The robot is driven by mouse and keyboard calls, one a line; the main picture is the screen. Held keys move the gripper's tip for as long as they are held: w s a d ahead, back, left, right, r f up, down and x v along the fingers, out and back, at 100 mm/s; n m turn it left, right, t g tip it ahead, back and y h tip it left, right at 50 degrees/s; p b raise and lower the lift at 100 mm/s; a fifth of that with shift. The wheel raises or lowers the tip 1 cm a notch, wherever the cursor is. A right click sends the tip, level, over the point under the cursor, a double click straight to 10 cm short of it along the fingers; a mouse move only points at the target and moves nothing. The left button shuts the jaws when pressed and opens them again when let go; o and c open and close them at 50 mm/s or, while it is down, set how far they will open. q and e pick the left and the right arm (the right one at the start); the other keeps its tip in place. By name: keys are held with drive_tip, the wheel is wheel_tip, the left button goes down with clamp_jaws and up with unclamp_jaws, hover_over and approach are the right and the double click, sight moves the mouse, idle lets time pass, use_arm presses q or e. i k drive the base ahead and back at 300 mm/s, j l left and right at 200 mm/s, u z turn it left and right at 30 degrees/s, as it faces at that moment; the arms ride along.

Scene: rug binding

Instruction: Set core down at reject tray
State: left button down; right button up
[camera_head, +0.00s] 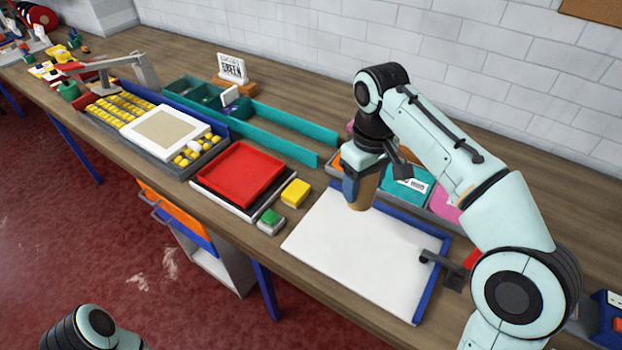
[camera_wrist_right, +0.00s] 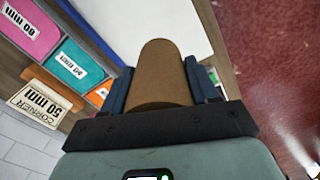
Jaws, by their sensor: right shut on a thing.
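The core (camera_head: 364,194) is a brown, cardboard-like cylinder. My right gripper (camera_head: 358,186) is shut on it, and it stands roughly upright over the back part of the white board. I cannot tell whether its lower end touches the board. In the right wrist view the core (camera_wrist_right: 160,76) sits between the two blue fingers. A red tray (camera_head: 240,172), which looks like the reject tray, lies to the left of the core and appears empty. My left arm shows only in part at the bottom left; its gripper is out of view.
The white board (camera_head: 355,247) has a blue edge. A yellow block (camera_head: 295,192) and a green-topped button box (camera_head: 270,220) lie between tray and board. Teal rails (camera_head: 275,137) run behind the tray. Labelled bins, including a teal one (camera_wrist_right: 73,67), stand behind the board.

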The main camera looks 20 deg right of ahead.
sight(243, 184)
drive_tip(key=i+j, duration=0.3)
drive_tip(key=j, duration=0.15)
drive_tip(key=i+j, duration=0.3)
drive_tip(key=j, duration=0.15)
drive_tip(key=i+j, duration=0.3)
drive_tip(key=j, duration=0.1)
